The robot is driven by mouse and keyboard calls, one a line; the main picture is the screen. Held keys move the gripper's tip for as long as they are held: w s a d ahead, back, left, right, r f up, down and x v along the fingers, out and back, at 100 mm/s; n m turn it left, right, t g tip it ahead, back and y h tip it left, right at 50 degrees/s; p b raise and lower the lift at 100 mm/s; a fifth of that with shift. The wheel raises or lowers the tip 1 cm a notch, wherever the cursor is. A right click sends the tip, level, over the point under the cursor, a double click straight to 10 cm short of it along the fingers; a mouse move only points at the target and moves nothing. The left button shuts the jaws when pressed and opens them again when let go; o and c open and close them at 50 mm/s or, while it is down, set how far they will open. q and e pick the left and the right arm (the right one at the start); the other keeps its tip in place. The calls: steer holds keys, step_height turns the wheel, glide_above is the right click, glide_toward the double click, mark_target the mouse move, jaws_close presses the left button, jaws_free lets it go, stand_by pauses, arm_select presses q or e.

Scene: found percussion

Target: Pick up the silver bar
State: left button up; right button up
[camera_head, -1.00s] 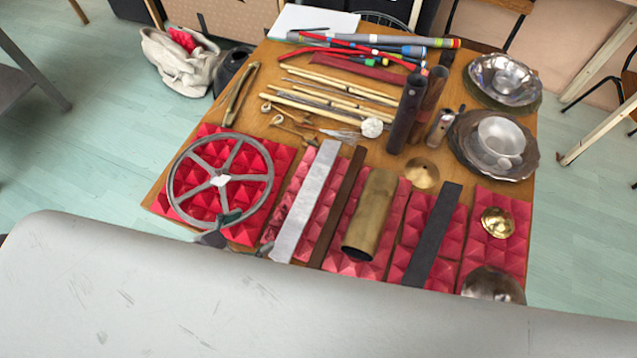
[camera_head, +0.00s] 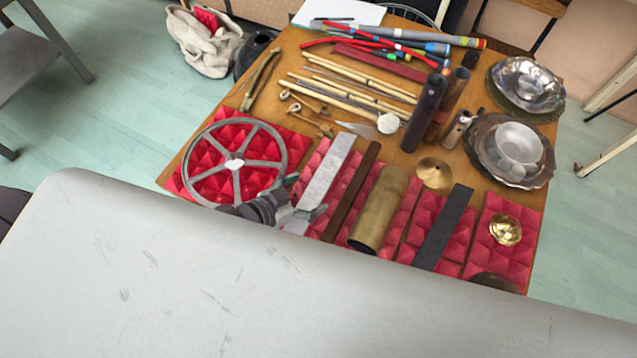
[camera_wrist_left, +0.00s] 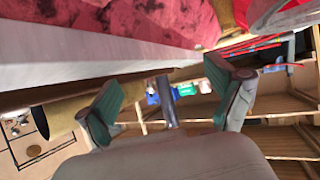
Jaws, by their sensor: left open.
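The silver bar (camera_head: 328,170) is a flat, pale metal strip lying on red pyramid foam on the table, between a spoked wheel and a dark brown bar. My left gripper (camera_head: 306,197) is at the bar's near end, its fingers apart and nothing held. The fingers overlap the bar's near end in the head view; I cannot tell whether they touch it. In the left wrist view the bar (camera_wrist_left: 90,50) runs large across the upper left, outside the open fingers of the gripper (camera_wrist_left: 165,90). My right gripper is not in view.
The spoked wheel (camera_head: 234,163) is left of my gripper. The brown bar (camera_head: 350,192), a brass tube (camera_head: 380,210) and a black bar (camera_head: 443,228) lie to the right. Sticks (camera_head: 360,93) and metal bowls (camera_head: 510,150) fill the far side. A grey surface covers the foreground.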

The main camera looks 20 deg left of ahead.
mark_target(319, 187)
arm_select(q)
steer(key=shift+x, duration=1.2)
steer(key=shift+s+a, duration=0.1)
jaws_close()
steer(key=shift+r, duration=0.1)
